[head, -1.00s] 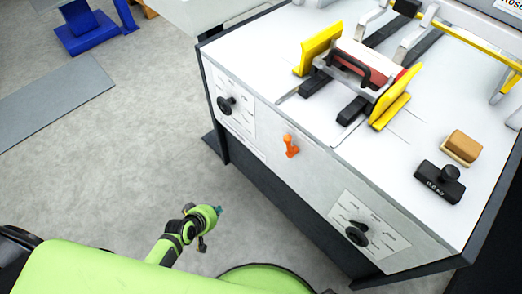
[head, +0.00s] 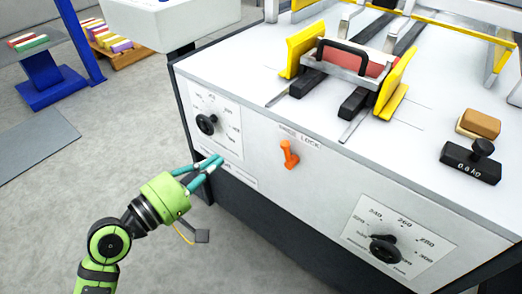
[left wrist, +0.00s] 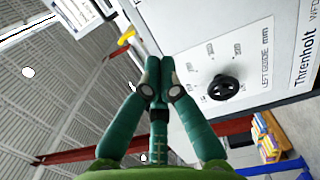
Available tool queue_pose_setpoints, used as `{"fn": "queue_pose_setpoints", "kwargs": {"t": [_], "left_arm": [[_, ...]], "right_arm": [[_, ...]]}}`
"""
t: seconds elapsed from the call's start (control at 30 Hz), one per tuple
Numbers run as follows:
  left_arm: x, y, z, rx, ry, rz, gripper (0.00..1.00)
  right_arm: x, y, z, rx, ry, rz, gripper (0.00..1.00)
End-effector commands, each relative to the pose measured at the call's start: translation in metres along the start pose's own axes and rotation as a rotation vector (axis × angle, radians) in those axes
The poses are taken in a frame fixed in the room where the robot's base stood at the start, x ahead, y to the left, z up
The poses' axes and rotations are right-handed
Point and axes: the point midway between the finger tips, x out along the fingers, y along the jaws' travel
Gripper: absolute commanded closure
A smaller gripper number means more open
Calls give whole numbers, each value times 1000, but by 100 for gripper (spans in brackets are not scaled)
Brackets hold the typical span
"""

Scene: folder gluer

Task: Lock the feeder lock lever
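The orange lock lever (head: 289,154) is on the front panel of the white machine, below a printed label that seems to end in "LOCK". It stands roughly upright, tilted slightly. My left gripper (head: 216,163) is left of the lever, in front of the panel and apart from the lever. Its teal fingers are together with nothing between them; the left wrist view shows the fingertips (left wrist: 159,78) meeting. The lever is not seen in the left wrist view. My right gripper is not in view.
A black left guide knob (head: 207,124) is near the gripper; it also shows in the left wrist view (left wrist: 223,87). Another black knob (head: 385,249) is lower right. On the machine top are yellow guides (head: 394,85), a weight (head: 470,162) and a tan block (head: 480,124).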

Motion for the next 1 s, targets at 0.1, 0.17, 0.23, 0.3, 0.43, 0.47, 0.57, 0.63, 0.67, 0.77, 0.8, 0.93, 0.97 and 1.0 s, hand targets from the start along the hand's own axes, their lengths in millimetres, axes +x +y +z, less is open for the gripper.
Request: {"fn": "queue_pose_setpoints", "kwargs": {"t": [0.1, 0.17, 0.23, 0.3, 0.43, 0.47, 0.57, 0.63, 0.67, 0.77, 0.8, 0.93, 0.97, 1.0], "left_arm": [[0, 0, 0, 1, 1, -1, 100], [0, 0, -1, 1, 2, -1, 100], [1, 0, -1, 2, 2, -1, 100], [5, 0, -1, 2, 3, 0, 100], [21, 1, -1, 1, 3, 1, 100], [27, 2, -1, 1, 2, 2, 100], [48, 1, -1, 1, 3, 3, 100], [64, 1, -1, 0, 3, 3, 100], [70, 1, -1, -1, 2, 3, 100], [92, 0, -1, 1, 2, 1, 100], [99, 0, -1, 0, 2, 1, 100], [106, -1, 18, -2, 1, -1, 100], [106, -1, 22, -2, 2, -1, 100], [107, -1, 26, -1, 1, -2, 100]], "right_arm": [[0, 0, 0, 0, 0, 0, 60], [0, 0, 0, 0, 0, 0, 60], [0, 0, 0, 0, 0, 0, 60], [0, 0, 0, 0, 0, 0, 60], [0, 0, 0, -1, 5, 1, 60], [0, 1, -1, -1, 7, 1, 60], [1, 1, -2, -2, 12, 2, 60], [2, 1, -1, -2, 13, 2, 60], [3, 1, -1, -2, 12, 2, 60], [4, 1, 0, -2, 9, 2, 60], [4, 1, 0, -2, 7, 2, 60], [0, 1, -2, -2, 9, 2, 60], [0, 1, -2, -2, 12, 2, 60], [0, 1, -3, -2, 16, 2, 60]]}}
